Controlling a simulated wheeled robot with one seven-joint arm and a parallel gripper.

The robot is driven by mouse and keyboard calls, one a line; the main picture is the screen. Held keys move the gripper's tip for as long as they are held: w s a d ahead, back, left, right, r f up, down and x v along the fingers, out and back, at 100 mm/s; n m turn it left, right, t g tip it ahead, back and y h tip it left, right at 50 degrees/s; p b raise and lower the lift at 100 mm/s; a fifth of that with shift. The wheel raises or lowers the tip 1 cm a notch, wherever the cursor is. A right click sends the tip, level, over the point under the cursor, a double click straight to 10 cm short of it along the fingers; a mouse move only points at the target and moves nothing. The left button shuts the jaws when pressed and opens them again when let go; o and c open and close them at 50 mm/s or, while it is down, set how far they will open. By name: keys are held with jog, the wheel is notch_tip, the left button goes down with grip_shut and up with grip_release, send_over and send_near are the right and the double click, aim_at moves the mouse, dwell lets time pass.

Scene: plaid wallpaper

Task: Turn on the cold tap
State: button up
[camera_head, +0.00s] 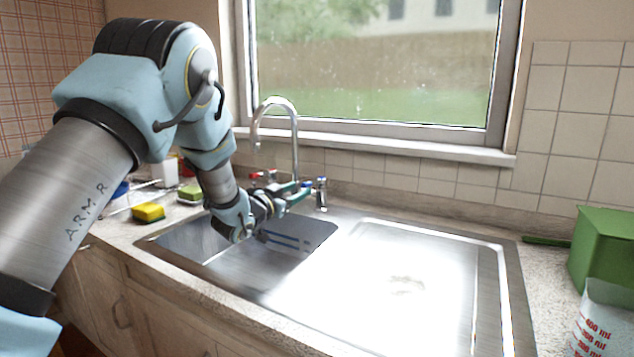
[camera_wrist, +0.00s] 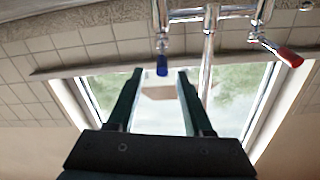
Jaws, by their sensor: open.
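The chrome mixer tap (camera_head: 294,135) stands behind the sink with a tall curved spout. Its cold tap handle has a blue end (camera_wrist: 162,65) and its hot handle a red end (camera_wrist: 283,52); the red one also shows in the head view (camera_head: 257,175). My gripper (camera_wrist: 160,73) is open and empty, with dark green fingers. In the wrist view the blue end lies in line with the gap between the fingertips, at about their tips; I cannot tell whether they touch. In the head view my gripper (camera_head: 300,193) is over the back of the sink, close to the tap.
The sink basin (camera_head: 215,262) lies below my arm, with a bare steel drainboard (camera_head: 390,285) to the right. A yellow sponge (camera_head: 148,211) is on the left counter. A green box (camera_head: 600,250) and a measuring jug (camera_head: 603,325) stand at right. The window is behind the tap.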

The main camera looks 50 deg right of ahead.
aim_at(309, 183)
jog(key=p+x, duration=0.2)
jog(key=x, duration=0.6)
jog(key=shift+w+d, duration=0.1)
jog(key=shift+w, duration=0.05)
jog(key=shift+c, duration=0.4)
grip_shut()
dwell(0.8)
